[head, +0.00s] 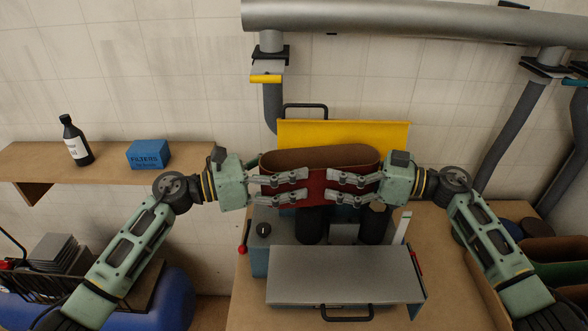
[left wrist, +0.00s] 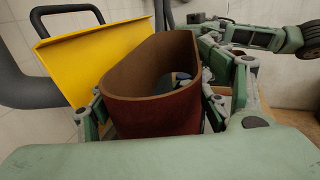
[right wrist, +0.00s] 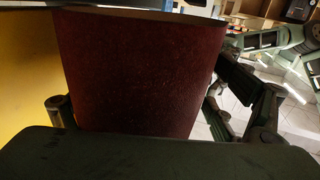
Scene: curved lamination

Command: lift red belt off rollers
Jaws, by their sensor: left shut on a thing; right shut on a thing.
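The red belt (head: 318,187) is a wide loop with a brown inside, held level by both grippers. In the head view it is above two dark rollers (head: 312,224), whose tops it partly hides. My left gripper (head: 306,186) is shut on the belt's left end, with fingers along its front. My right gripper (head: 332,188) is shut on the belt's right end in the same way. The belt's rounded end shows between the fingers in the left wrist view (left wrist: 155,110), and its red outer face fills the right wrist view (right wrist: 140,75).
A yellow lid (head: 345,133) stands open behind the belt. A grey cover (head: 345,275) lies in front on the machine. A shelf (head: 60,155) at left holds a black bottle (head: 75,142) and a blue box (head: 149,154). A grey pipe (head: 420,20) runs overhead.

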